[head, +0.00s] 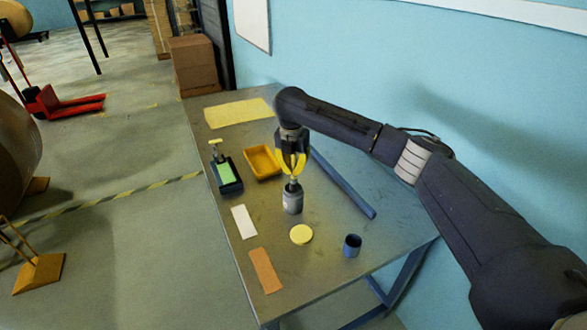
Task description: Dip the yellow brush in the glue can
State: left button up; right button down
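My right gripper (293,171) points down over the table, its yellow fingers closing together at the tips. It is shut on a thin upright piece, which I take to be the yellow brush; its handle is mostly hidden by the fingers. A short grey part of the brush (293,179) shows below the fingertips. Its lower end meets the dark top of a grey can (292,204), which I take to be the glue can, standing upright on the table. How deep the brush sits in the can is hidden. My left gripper is not in view.
On the table (325,262) are a yellow tray (262,150), a dark tray with a green pad (226,175), a blue bar (343,184), a yellow disc (301,234), a dark blue cup (352,246), a white card (244,222) and a brown card (265,270). A wall runs behind.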

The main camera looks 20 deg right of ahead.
jog(key=shift+f, duration=1.1)
dwell(6.9)
